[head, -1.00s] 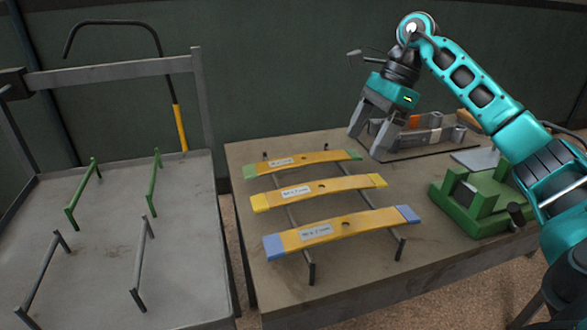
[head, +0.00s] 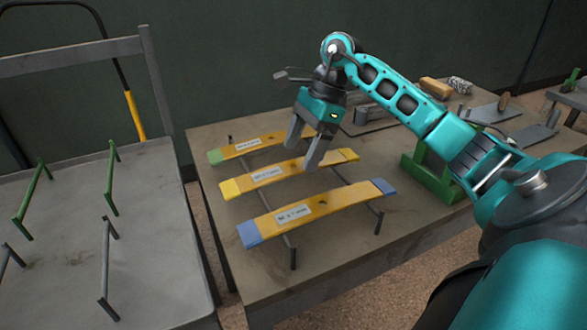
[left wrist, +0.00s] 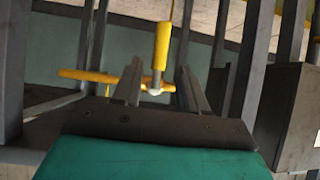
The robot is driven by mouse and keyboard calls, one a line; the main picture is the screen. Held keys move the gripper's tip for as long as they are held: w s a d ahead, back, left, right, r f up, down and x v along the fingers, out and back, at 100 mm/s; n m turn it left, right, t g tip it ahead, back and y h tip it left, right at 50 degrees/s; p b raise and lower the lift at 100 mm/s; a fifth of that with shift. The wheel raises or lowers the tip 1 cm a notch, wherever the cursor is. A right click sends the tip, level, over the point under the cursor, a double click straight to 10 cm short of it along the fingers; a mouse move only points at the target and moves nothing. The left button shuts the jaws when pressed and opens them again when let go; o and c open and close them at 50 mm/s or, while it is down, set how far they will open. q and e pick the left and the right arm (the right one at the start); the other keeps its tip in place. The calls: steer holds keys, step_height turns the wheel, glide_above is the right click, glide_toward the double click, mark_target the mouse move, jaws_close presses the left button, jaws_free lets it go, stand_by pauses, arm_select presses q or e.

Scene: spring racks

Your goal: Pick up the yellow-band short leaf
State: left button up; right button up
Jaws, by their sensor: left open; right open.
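The yellow-band short leaf (head: 275,178) is an orange bar with yellow ends and a white label. It lies across a dark rack on the table, between a green-ended leaf (head: 243,147) behind and a blue-ended leaf (head: 310,211) in front. My right gripper (head: 300,158) is open and empty, fingers pointing down, seen over the far edge of the yellow-band leaf near its middle. Contact cannot be told. In the left wrist view my left gripper (left wrist: 158,88) is open, with a yellow handle (left wrist: 162,45) seen beyond its fingers.
A grey cart (head: 65,275) with green and grey upright frames stands at the left. A green block fixture (head: 432,178) is right of the rack, partly behind my arm. Flat grey tools (head: 497,110) lie at the back right. The table's front left corner is clear.

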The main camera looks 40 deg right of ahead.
mark_target(293, 170)
steer(key=shift+x, duration=1.5)
steer(key=shift+c, duration=0.3)
steer(key=c, duration=1.3)
steer(key=shift+r, duration=0.15)
steer(key=shift+c, duration=0.6)
steer(key=shift+r, duration=0.1)
